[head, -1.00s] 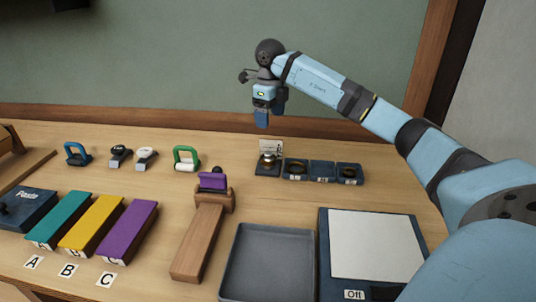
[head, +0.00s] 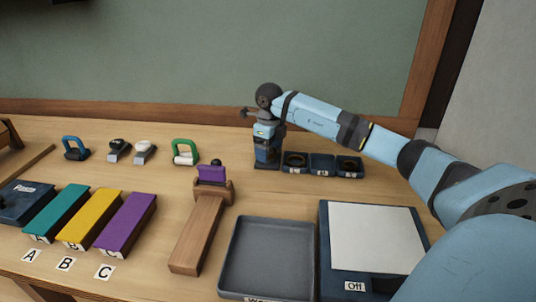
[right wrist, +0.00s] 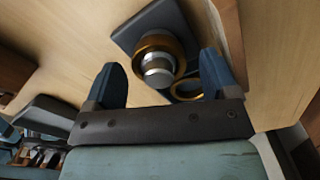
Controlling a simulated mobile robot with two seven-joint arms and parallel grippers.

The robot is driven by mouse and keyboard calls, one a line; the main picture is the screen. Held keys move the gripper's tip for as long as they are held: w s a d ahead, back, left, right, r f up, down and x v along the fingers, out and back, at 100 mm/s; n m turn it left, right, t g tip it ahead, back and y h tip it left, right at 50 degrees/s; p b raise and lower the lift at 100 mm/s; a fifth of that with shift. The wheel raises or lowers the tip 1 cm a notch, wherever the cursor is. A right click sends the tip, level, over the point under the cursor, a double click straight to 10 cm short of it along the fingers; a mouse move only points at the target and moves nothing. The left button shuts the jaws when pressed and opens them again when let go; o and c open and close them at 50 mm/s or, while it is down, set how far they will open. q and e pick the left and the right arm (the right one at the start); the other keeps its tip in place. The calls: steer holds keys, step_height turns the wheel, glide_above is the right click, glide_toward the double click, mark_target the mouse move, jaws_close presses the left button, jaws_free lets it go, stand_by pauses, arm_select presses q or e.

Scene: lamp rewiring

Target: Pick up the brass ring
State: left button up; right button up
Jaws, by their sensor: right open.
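In the right wrist view a brass ring (right wrist: 153,43) sits around a silver, round-topped post (right wrist: 158,70) on a dark square base (right wrist: 128,37). My right gripper (right wrist: 162,62) is open and empty, its blue fingers on either side of the ring in the picture; I cannot tell whether they touch it. In the head view the right gripper (head: 266,162) points down over the leftmost of a row of dark holders and hides the ring and post. My left gripper is not in view.
Several dark holders with rings (head: 321,163) stand right of the gripper; another gold ring (right wrist: 187,90) shows close to the right finger. A wooden stand with a purple block (head: 212,174), a grey tray (head: 268,258) and a white-topped panel (head: 372,238) lie nearer.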

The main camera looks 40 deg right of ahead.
steer(key=shift+f, duration=0.1)
steer(key=c, duration=1)
